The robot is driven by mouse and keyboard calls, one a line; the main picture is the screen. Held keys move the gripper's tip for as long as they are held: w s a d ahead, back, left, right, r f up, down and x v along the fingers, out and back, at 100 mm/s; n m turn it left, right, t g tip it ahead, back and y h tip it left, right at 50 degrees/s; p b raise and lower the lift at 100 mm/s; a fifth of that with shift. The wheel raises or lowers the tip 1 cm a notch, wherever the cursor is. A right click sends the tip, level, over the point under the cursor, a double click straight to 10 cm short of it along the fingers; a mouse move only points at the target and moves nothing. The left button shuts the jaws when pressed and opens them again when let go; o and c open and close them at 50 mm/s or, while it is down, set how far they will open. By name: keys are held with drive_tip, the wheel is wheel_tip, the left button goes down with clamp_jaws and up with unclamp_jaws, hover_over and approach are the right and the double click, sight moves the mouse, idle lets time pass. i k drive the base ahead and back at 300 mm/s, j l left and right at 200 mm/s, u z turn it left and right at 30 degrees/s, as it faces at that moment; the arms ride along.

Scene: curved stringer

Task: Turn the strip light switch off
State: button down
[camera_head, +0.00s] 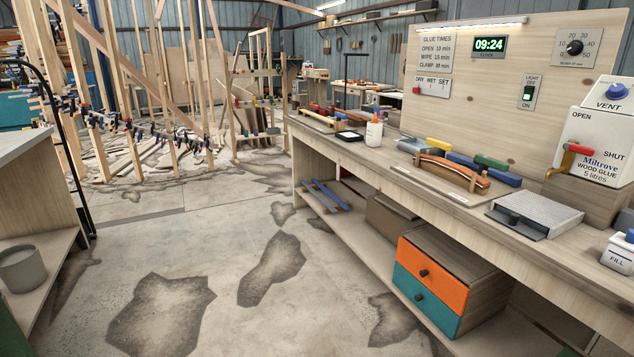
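The light switch (528,93) is a small grey plate on the upright wooden panel behind the workbench, to the right of the clock. It is marked LIGHT OFF at its top and ON at its bottom, and its middle glows green. The strip light (470,27) runs along the top edge of the panel and looks lit. My gripper is not in view.
The workbench (440,202) runs along the right, with glue bottle, clamps, curved wood piece (453,171), grey flat box (535,213) and glue container (597,130). Drawers (427,286) stand beneath. The concrete floor is clear in front. A side bench (25,155) stands left.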

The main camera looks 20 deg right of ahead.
sight(527, 95)
drive_tip(key=i+l+z, duration=0.15)
drive_tip(key=i+z, duration=0.2)
drive_tip(key=i+l+z, duration=0.1)
drive_tip(key=i+z, duration=0.45)
drive_tip(key=z, duration=0.2)
drive_tip(key=i+l, duration=0.1)
drive_tip(key=j+z, duration=0.3)
drive_tip(key=j, duration=0.4)
drive_tip(key=j+z, duration=0.3)
drive_tip(key=j, duration=0.35)
drive_tip(key=k+j+z, duration=0.15)
drive_tip(key=j+z, duration=0.15)
drive_tip(key=j, duration=0.4)
